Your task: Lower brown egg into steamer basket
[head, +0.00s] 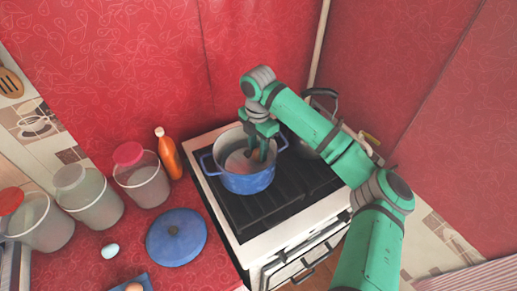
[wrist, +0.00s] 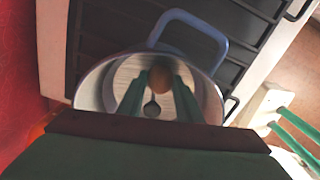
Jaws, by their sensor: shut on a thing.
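My gripper (head: 262,150) reaches down into the blue pot (head: 250,183) on the stove. In the wrist view my gripper (wrist: 158,84) is shut on the brown egg (wrist: 160,77), which sits between the green fingertips. The steamer basket (wrist: 136,72) is the pale disc inside the pot, with a small dark knob at its middle; it also shows in the head view (head: 236,163). The egg is over the basket, inside the pot's rim as seen from above. Whether it touches the basket I cannot tell. In the head view the fingers mostly hide the egg.
A blue lid (head: 176,240) lies on the red counter left of the stove. A white egg (head: 110,250) and a blue tray (head: 145,281) with a brown egg are nearby. Several canisters and an orange bottle (head: 168,155) stand behind. A kettle (head: 306,139) sits right of the pot.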

